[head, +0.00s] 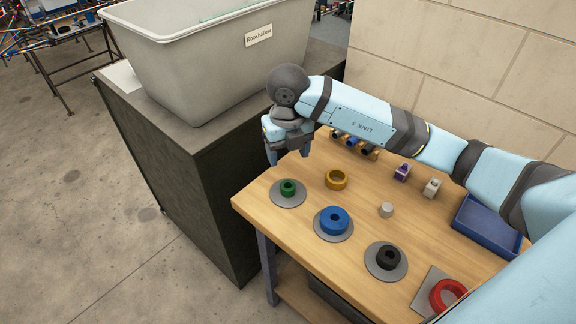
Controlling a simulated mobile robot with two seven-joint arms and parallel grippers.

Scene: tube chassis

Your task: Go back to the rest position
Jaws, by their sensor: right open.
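My right arm comes in from the right and reaches over the back of the wooden table (290,222). My right gripper (288,158) points down above the table's far left part, behind the green ring. It is open, with nothing seen between its fingers. The green ring (288,187), blue ring (334,220) and black ring (388,257) each sit on a round grey plate. A red ring (447,296) rests on a square grey plate at the lower right. My left gripper does not show.
A dark cabinet (212,190) with a large grey bin (215,60) stands left of the table. A blue tray (486,228), a white cylinder (386,210) and small purple (402,172) and white (431,188) parts are on the table. A block wall (455,60) rises behind.

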